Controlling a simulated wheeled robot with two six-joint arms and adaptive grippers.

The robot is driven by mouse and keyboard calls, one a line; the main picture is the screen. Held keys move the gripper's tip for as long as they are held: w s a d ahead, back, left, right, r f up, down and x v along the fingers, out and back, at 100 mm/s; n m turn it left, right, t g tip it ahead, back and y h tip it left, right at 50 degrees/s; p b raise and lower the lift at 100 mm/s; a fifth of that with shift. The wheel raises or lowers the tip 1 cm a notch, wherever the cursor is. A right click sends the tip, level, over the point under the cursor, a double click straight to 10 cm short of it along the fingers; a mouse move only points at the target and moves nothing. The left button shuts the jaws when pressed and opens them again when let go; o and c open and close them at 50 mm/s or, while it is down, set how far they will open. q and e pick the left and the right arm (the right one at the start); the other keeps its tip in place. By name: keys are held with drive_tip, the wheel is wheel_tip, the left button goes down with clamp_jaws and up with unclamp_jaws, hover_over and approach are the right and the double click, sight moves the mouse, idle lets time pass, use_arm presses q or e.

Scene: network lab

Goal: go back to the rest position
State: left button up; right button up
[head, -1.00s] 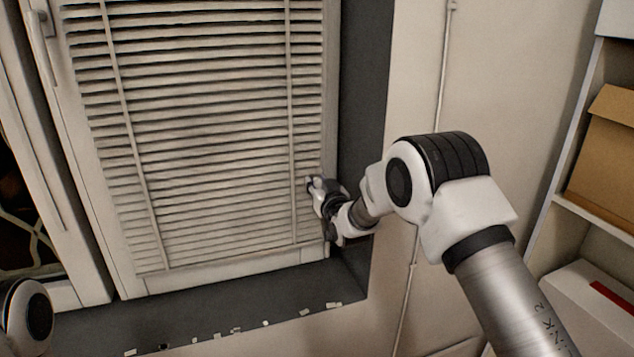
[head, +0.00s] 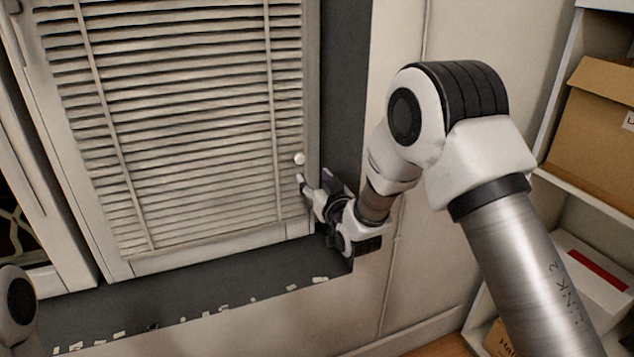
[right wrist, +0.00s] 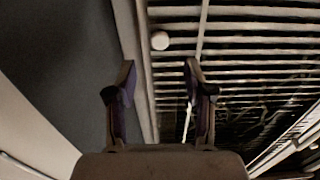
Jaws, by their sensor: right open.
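My right gripper (head: 313,181) is in front of the right edge of the window blind (head: 180,120), near the dark window recess. In the right wrist view the right gripper (right wrist: 160,80) has its two fingers apart with nothing between them. A small white round knob (head: 299,158) on the window frame shows just beyond the fingertips. The knob also shows in the right wrist view (right wrist: 160,40), ahead of the fingers and apart from them. Only a rounded piece of my left arm shows at the lower left of the head view; the left gripper is out of view.
A dark sill (head: 200,300) with several small pale scraps runs below the blind. A shelf at the right holds a cardboard box (head: 598,130) and a white box with a red stripe (head: 590,270). Bare wall (head: 410,260) lies between the recess and the shelf.

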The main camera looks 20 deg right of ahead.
drive_tip(key=shift+s, duration=0.75)
drive_tip(key=s+d+f+g+p, duration=0.1)
drive_tip(key=s+f+g+p, duration=0.8)
drive_tip(key=s+f, duration=1.1)
drive_tip(key=s+f+g, duration=0.3)
drive_tip(key=s+g, duration=0.1)
drive_tip(key=s, duration=0.8)
drive_tip(key=s+f+g+p, duration=0.1)
drive_tip(key=s+f+g, duration=0.3)
drive_tip(key=s, duration=0.8)
drive_tip(key=shift+s+m+g, duration=0.3)
drive_tip(key=shift+m+g, duration=0.1)
drive_tip(key=shift+g, duration=0.2)
